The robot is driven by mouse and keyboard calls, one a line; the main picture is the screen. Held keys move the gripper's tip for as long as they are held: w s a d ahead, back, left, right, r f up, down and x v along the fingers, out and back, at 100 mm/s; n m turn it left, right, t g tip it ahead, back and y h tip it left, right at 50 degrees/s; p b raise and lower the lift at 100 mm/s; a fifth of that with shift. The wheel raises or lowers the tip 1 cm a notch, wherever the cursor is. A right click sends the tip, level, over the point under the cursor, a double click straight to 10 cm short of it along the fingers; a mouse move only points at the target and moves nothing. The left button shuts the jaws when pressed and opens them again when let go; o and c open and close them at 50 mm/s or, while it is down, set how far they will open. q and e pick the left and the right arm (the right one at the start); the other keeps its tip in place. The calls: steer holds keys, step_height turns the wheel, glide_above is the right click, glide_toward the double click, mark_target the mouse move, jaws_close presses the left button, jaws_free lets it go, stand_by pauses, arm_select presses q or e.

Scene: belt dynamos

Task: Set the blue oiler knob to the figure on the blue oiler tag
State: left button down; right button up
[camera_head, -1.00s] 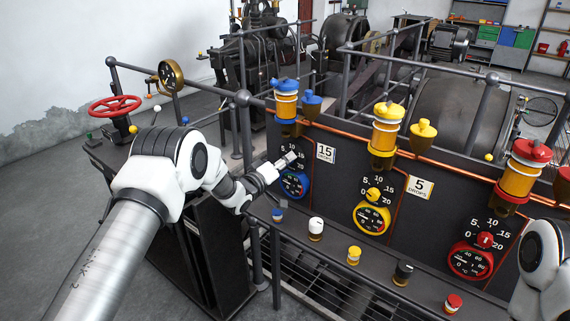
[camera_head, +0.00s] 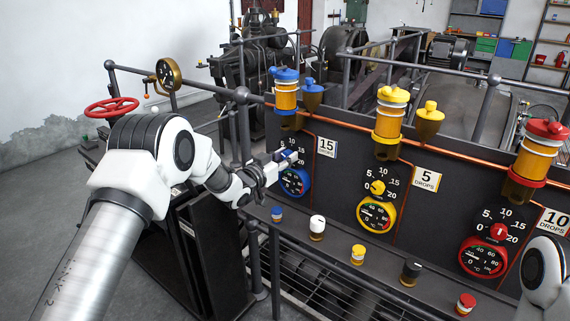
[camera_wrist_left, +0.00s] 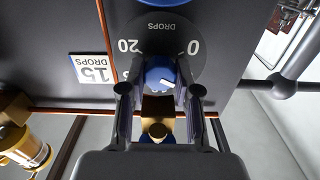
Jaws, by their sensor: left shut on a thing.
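The blue oiler knob (camera_wrist_left: 158,74) has a white pointer mark and sits on a dark dial with white figures. In the left wrist view the dial is upside down, with 0 at right and 20 at left. The mark slants to the lower right there, toward the part between 0 and the hidden middle figures. My left gripper (camera_wrist_left: 160,92) is shut on the knob, one finger on each side. The blue oiler tag (camera_head: 327,147) reads 15 DROPS. My right gripper is out of view.
A blue-rimmed gauge (camera_head: 295,181) is just below the dial. The yellow knob (camera_head: 377,188) and red knob (camera_head: 498,232) are farther right on the panel. A copper pipe (camera_head: 345,121) runs above the dials. Several small capped bottles stand on the ledge below.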

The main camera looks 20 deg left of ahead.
arm_select(q)
steer(key=shift+d+f+m+b, duration=0.1)
steer(key=shift+f+m+b, duration=0.1)
steer(key=shift+m+b, duration=5.75)
steer(key=shift+f+m+b, duration=0.15)
steer(key=shift+m+b, duration=5.25)
steer(key=shift+m, duration=1.05)
steer(key=c, duration=0.8)
jaws_free()
steer(key=shift+r, duration=0.1)
steer(key=v, duration=1.2)
